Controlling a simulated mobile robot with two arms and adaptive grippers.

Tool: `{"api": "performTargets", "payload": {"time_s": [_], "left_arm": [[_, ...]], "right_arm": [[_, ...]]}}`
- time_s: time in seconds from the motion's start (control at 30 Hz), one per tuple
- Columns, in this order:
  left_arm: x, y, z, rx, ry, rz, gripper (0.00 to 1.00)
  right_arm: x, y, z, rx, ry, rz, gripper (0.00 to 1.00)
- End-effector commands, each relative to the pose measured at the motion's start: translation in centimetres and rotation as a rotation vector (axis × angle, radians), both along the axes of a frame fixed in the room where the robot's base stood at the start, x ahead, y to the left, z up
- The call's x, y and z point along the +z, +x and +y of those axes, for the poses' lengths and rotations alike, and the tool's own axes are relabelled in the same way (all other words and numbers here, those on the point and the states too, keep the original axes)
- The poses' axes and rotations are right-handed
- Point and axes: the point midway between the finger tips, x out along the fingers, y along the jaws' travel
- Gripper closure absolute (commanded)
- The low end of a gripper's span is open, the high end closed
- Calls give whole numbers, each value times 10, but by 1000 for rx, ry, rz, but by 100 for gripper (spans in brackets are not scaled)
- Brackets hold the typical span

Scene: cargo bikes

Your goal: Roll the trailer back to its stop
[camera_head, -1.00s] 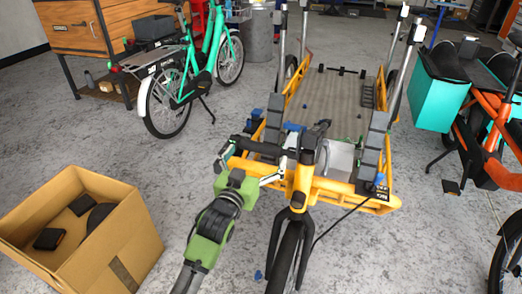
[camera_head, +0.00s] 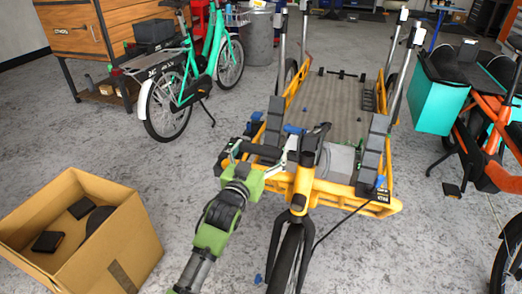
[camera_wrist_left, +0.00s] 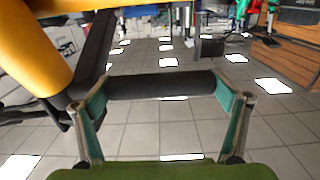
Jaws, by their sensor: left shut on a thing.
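The yellow-framed trailer (camera_head: 330,190) stands in the middle of the head view, with a flat wooden bed (camera_head: 342,95) and upright grey posts. A fork and front wheel (camera_head: 288,260) are at its near end. My left gripper (camera_head: 261,158) is at the left side of the trailer's near end, by the dark handlebar. In the left wrist view, my left gripper (camera_wrist_left: 160,110) is closed on a black cylindrical grip (camera_wrist_left: 160,85), which lies across between its fingers. Yellow tubing fills the upper left there. I cannot make out the stop. My right gripper is not in view.
An open cardboard box (camera_head: 130,225) with dark items is at the lower left. A teal bicycle (camera_head: 190,85) stands at the upper left beside a wooden cabinet (camera_head: 90,28). An orange cargo bike with a teal box (camera_head: 440,95) is at the right. Grey floor is free around the trailer.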

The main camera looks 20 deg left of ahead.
Motion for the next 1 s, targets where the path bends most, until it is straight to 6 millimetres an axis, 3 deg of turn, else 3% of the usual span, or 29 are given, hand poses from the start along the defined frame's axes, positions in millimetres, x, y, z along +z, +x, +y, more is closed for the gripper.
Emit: {"api": "performTargets", "payload": {"time_s": [0.2,0.43,0.47,0.5,0.83,1.0], "left_arm": [[3,16,0,1,-1,-2,48],[3,16,0,1,0,-5,48],[3,16,0,1,0,-5,5],[3,16,0,1,0,-5,0],[1,12,0,0,1,-2,0],[0,-8,1,0,0,-1,0]], "right_arm": [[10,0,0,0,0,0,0],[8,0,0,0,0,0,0],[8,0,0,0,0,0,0],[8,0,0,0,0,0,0],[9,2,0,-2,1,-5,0],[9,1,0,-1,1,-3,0]]}}
